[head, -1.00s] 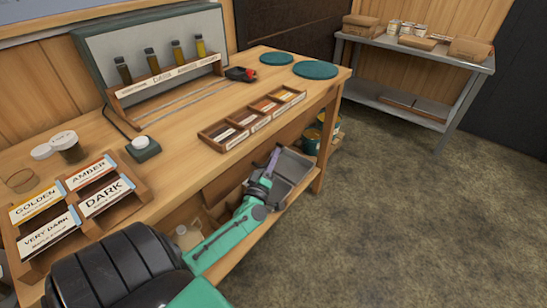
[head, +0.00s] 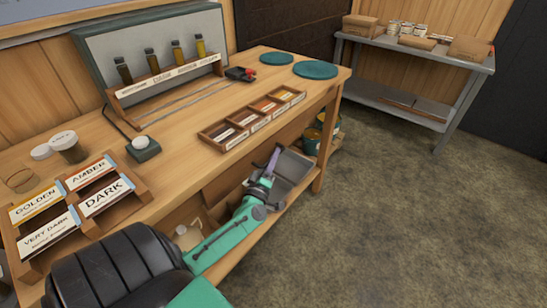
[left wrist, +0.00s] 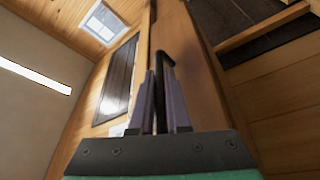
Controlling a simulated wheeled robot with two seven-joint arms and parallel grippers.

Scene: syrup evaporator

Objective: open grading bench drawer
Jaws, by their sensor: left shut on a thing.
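The grading bench (head: 185,150) fills the left and middle of the head view, and my green left arm reaches down along its front. My left gripper (head: 271,161) is at the bench's front side, below the top edge. In the left wrist view, its two purple-grey fingers (left wrist: 160,103) are shut on a black bar handle (left wrist: 163,62), one finger on each side. A wooden face (left wrist: 190,55) rises right beside the handle. The head view does not show the handle clearly, and I cannot tell how far the drawer stands out. My right gripper is not in view.
A grey bin (head: 296,166) and a jug (head: 187,237) are on the bench's lower shelf. A metal table (head: 415,45) stands at the back. The floor on the right is clear.

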